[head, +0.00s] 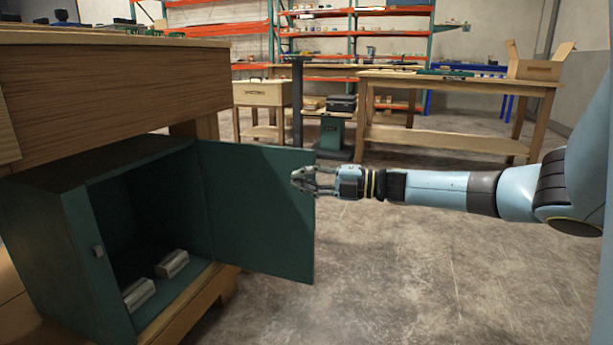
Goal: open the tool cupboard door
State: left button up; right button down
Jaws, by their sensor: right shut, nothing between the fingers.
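The dark green tool cupboard (42,243) stands under a wooden workbench at the left. Its door (255,208) stands wide open, swung out to the right on the hinge side, and the inside shows. Two small pale boxes, one nearer (138,294) and one farther (172,263), lie on the cupboard floor. My right gripper (297,181) is shut and empty at the door's free edge, its fingertips overlapping the door in the picture. I cannot tell whether it touches the door. My left gripper is not in view.
The wooden workbench (110,85) hangs over the cupboard. A second wooden table (450,83) with an open cardboard box (540,65) stands farther back, near a green machine base (332,133). Orange shelving (315,50) lines the back. The concrete floor (420,270) at the front right is clear.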

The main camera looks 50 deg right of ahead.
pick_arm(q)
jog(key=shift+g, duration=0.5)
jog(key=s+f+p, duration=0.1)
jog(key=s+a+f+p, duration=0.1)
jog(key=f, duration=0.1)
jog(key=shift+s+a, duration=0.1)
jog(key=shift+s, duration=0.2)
pick_arm(e)
jog(key=w+d+v, duration=0.1)
jog(key=d+v, duration=0.1)
jog(key=v, duration=0.8)
jog(key=shift+w+a, duration=0.1)
